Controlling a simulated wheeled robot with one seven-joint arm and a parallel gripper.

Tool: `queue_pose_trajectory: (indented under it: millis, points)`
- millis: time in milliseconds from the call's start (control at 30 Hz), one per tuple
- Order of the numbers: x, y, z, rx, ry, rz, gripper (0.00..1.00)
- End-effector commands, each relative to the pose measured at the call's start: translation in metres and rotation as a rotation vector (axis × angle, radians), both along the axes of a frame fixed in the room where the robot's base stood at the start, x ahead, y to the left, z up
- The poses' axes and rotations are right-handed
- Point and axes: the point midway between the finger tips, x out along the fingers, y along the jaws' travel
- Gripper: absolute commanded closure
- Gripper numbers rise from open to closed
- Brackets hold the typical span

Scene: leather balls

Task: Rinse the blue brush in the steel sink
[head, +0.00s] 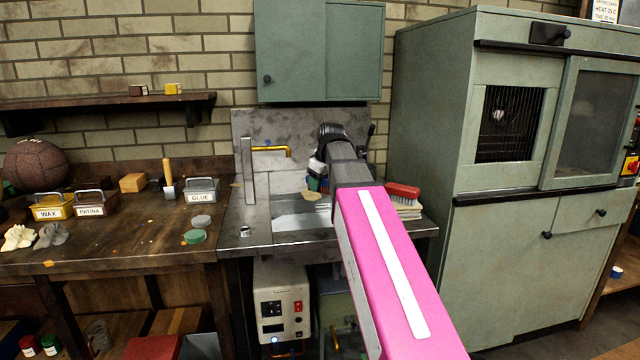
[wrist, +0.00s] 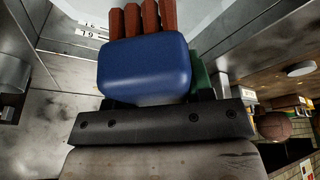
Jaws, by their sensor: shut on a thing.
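The blue brush (wrist: 145,68) fills the middle of the wrist view, with its blue body towards me and reddish-brown bristles beyond it. My gripper (wrist: 150,100) is shut on it. The basin is partly hidden by my arm. A brass tap (head: 270,149) stands at the back left of the sink, apart from the brush. I cannot tell whether water runs.
A red brush (head: 402,191) lies on a folded stack (head: 408,211) to the right of the sink. The bench at left holds a glue box (head: 202,190), a hammer and a leather ball (head: 36,165). A green cabinet (head: 430,150) stands at right.

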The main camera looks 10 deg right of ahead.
Motion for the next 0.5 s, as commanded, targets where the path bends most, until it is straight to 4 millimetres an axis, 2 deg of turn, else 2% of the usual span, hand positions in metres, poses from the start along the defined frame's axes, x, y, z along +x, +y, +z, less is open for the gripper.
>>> queue_pose_trajectory:
  millis: [33,300,500]
  points:
    - [0.007,0.000,-0.001,-0.008,0.005,0.086,0.71]
    - [0.024,0.002,-0.006,-0.062,0.009,0.592,0.71]
    - [0.031,0.003,-0.010,-0.090,-0.001,0.846,0.71]
